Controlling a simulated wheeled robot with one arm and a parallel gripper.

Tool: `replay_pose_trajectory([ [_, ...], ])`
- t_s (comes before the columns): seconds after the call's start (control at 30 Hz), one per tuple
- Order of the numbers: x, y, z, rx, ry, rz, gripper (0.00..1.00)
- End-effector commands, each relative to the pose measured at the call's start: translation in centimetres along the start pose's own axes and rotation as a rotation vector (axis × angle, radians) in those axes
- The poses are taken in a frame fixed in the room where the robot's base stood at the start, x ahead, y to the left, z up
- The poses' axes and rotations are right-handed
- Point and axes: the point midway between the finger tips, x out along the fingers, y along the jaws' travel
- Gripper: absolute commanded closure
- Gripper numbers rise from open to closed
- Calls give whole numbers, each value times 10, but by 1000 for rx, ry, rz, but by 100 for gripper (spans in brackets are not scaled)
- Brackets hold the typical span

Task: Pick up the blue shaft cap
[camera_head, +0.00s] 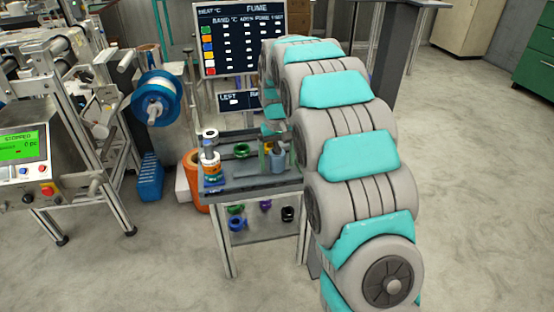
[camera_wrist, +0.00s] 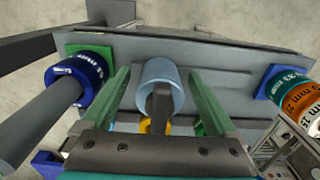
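A light blue hollow cylinder, which looks like the blue shaft cap (camera_wrist: 172,73), lies between the fingers of my gripper in the wrist view. In the head view the pale blue cap (camera_head: 278,158) stands at the right of the small grey table (camera_head: 250,184). My gripper (camera_wrist: 158,76) is open, its two green fingers on either side of the cap with a visible gap on each side. A dark grey bar covers part of the cap's near side. My gripper (camera_head: 278,146) shows small and partly hidden by my arm in the head view.
A dark blue ring (camera_wrist: 91,66) around a grey shaft is at left in the wrist view. A stack of coloured rings (camera_head: 210,160) stands at the table's left, a green ring (camera_head: 241,150) nearer the middle. Several rings lie on the lower shelf (camera_head: 262,231).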

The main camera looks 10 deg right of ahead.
Motion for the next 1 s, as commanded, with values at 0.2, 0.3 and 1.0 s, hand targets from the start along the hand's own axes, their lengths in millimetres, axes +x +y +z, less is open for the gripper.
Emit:
replay_pose_trajectory([
  [0.2,0,0,0,0,0,0,32],
  [0.3,0,0,0,0,0,0,44],
  [1.0,0,0,0,0,1,0,100],
])
